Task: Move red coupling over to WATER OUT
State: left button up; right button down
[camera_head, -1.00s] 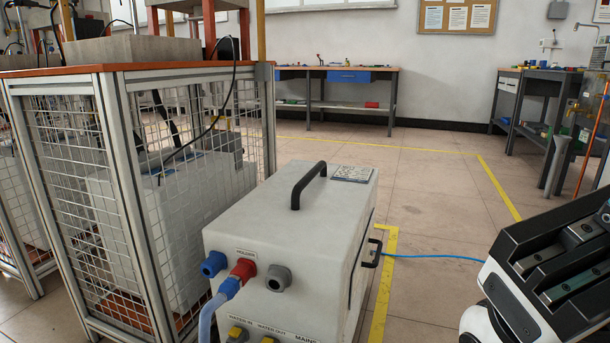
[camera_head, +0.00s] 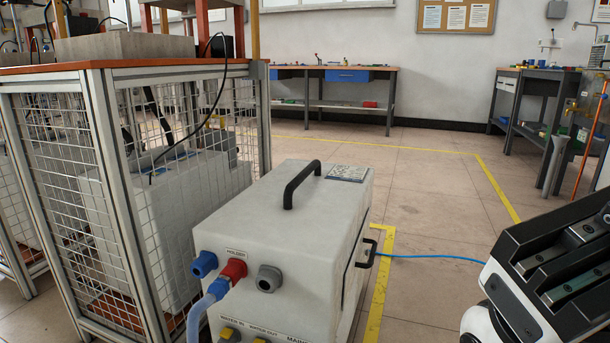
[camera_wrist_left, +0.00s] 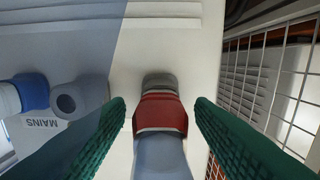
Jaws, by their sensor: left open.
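My left gripper (camera_wrist_left: 160,120) shows only in the left wrist view. Its green fingers are open, one on each side of a red coupling (camera_wrist_left: 161,113), with visible gaps. That coupling sits below a dark grey ring, and a pale blue hose (camera_wrist_left: 160,160) runs from it. In the head view a red coupling (camera_head: 233,271) with a pale blue hose sits at the port labelled HOLDER on the white box (camera_head: 285,225). No gripper shows around it there, so I cannot tell whether both are the same. The WATER OUT label (camera_head: 263,331) is low on the box; its fitting is partly cut off.
A blue fitting (camera_head: 204,264) and a grey port (camera_head: 269,278) flank the red coupling. A black handle (camera_head: 301,185) tops the box. A wire-mesh cage (camera_head: 60,165) stands close on the left. Floor behind the box is clear. A blue cable (camera_head: 430,257) crosses it.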

pick_arm(q)
jog(key=shift+c, duration=0.3)
dwell(0.4)
grip_shut()
jog(key=shift+s, duration=0.1)
jog(key=shift+p+v, duration=0.3)
jog(key=shift+v, duration=2.65)
